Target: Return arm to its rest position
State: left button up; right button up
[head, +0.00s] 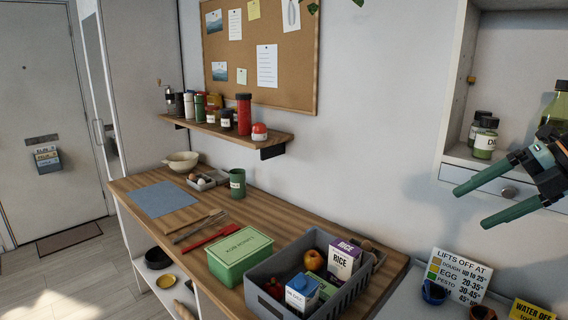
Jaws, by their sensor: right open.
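My right gripper (471,208) comes in from the right edge of the head view. Its two green fingers are spread apart and point left, with nothing between them. The cabinet front is open, and jars (485,138) and a green bottle (556,108) show inside. My left gripper is not in view.
A wooden counter (285,222) holds a grey crate (262,301) of groceries, a green box (240,255), a green mug (237,183) and a blue mat (161,199). A sign (457,275) stands below the gripper. The wall left of the gripper is clear.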

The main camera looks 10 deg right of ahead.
notch_tip(320, 180, down, 33)
jog(key=s+m+t, duration=0.3)
jog(key=m+t, duration=0.6)
jog(key=m, duration=0.7)
jog(key=s+a+f+m+g+h, duration=0.2)
jog(key=s+a+f+m, duration=0.4)
jog(key=a+f, duration=0.3)
jog(key=s+a+f+m+g+h, duration=0.2)
jog(key=s+a+f+m, duration=0.3)
jog(key=s+a+f, duration=0.4)
jog(key=a+g, duration=0.1)
jog(key=a, duration=0.2)
jog(key=shift+a+f+m, duration=0.15)
jog(key=shift+f+m, duration=0.1)
jog(key=shift+m, duration=0.15)
